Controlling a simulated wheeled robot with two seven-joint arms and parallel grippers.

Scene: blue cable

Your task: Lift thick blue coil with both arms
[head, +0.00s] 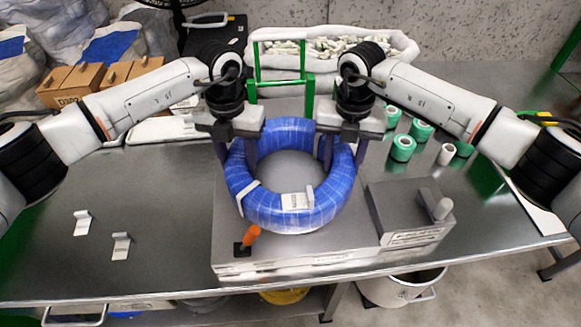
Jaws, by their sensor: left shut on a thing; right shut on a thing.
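The thick blue coil (258,207) is in the middle of the head view, lying flat over a grey metal platform. It has a white label on its front and a pale band at the left. My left gripper (238,153) points down and is shut on the coil's back left part. My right gripper (340,148) points down and is shut on its back right part. The fingertips are partly hidden by the coil. I cannot tell whether the coil touches the platform.
A grey box with a lever (410,212) stands right of the coil, and an orange-handled switch (249,237) stands in front. Green and white rolls (403,147) lie at right. The left table is mostly clear.

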